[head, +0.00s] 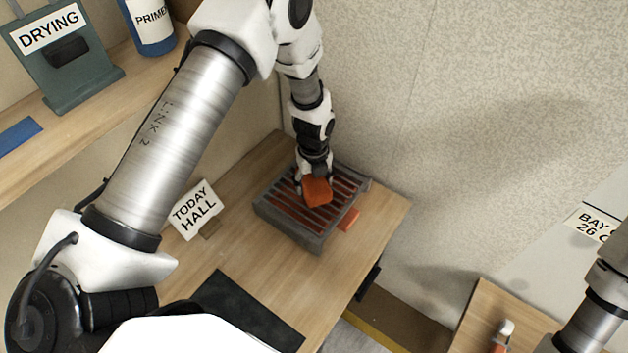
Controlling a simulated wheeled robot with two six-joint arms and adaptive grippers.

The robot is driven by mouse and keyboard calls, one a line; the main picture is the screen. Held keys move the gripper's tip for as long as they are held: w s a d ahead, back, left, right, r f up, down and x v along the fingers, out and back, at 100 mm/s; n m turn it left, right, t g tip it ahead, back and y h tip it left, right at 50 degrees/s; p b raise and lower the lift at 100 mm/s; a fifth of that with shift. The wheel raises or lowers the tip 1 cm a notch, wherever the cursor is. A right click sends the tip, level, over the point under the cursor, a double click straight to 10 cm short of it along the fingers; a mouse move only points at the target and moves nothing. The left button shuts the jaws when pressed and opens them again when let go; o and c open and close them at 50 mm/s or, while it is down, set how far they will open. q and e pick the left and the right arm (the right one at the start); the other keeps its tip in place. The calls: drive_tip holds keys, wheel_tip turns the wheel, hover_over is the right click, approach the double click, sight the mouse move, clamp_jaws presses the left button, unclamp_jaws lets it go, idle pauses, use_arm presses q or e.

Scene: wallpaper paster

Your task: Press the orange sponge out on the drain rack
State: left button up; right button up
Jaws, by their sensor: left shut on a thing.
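The orange sponge (318,192) is held between the fingers of my left gripper (315,182), which points down over the drain rack. The drain rack (287,228) is a dark grey tray with several bars and reddish-orange showing between them, on the wooden table. The sponge is over the middle-right part of the bars; I cannot tell whether it touches them. Of my right arm only a link shows at the lower right edge; its gripper is out of view.
A TODAY HALL card (194,210) stands left of the rack. A small orange block (348,220) is at the rack's right side. A dark mat (245,310) lies in front. A shelf at left holds a DRYING holder (65,65) and a blue PRIMER bottle (150,25). Walls are close behind.

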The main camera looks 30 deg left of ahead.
use_arm(q)
drive_tip(key=shift+w+r+p, duration=0.1)
drive_tip(key=shift+r+p, duration=2.35)
drive_tip(key=shift+r, duration=1)
drive_tip(key=shift+n, duration=0.3)
